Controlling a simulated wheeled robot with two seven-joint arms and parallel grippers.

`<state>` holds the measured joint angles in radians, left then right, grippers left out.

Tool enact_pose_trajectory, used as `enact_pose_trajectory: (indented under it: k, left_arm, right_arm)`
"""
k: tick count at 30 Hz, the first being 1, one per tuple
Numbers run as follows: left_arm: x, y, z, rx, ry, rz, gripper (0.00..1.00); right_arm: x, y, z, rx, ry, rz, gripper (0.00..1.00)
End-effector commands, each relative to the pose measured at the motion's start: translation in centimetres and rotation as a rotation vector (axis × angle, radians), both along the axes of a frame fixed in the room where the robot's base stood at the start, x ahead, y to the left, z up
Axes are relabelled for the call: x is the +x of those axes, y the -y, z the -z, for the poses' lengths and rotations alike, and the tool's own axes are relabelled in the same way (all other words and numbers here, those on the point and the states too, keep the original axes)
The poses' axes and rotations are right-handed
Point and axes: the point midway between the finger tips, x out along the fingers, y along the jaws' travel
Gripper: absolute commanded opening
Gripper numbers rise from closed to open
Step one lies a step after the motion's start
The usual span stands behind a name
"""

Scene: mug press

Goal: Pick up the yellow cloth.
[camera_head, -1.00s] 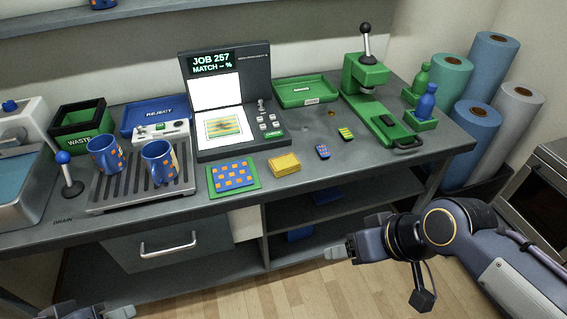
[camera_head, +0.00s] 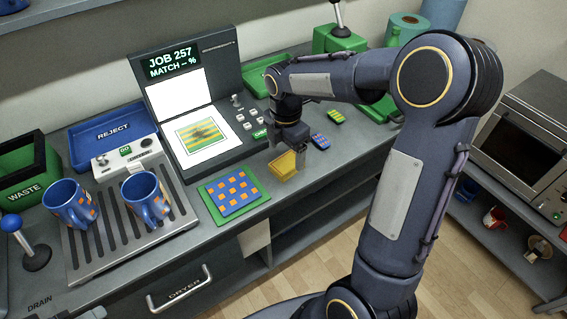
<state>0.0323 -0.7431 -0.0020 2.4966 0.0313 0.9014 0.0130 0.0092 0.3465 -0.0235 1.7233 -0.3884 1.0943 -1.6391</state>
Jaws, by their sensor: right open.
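The yellow cloth (camera_head: 283,167) lies on the counter near its front edge, right of the orange-and-blue patterned sheet (camera_head: 232,191) on its green mat. My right gripper (camera_head: 291,152) points down at the cloth with its fingers open. One finger shows at the cloth's right side; the cloth's far part is hidden by the gripper. I cannot tell whether the fingers touch the cloth. Only a small piece of my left gripper (camera_head: 95,313) shows at the bottom left edge, and its jaws cannot be made out.
The press with its screen (camera_head: 180,61) stands behind the cloth. Two small patterned pieces (camera_head: 320,141) (camera_head: 336,117) lie to the right. Two blue mugs (camera_head: 70,204) (camera_head: 146,197) stand on the drain rack at left. My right arm covers much of the right counter.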

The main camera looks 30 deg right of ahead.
Motion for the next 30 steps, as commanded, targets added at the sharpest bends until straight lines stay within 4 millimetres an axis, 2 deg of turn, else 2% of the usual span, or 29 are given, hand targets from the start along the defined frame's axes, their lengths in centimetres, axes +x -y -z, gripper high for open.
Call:
enact_pose_trajectory:
  k: [10, 13, 20, 30]
  left_arm:
    - [0.0, 0.0, -0.4, 0.0, 0.0, 0.0, 0.36]
    - [0.0, 0.0, -0.4, 0.0, 0.0, 0.0, 0.36]
    - [0.0, 0.0, -0.4, 0.0, 0.0, 0.0, 0.36]
    - [0.0, 0.0, -0.4, 0.0, 0.0, 0.0, 0.36]
  right_arm:
    - [0.3, -0.6, 4.8, 0.0, -0.003, 0.001, 0.8]
    - [0.3, -0.6, 5.4, 0.001, 0.0, 0.002, 0.8]
    - [0.3, -0.6, 5.5, 0.001, 0.002, 0.003, 0.8]
    - [0.3, -0.6, 5.4, 0.001, 0.002, 0.003, 0.35]
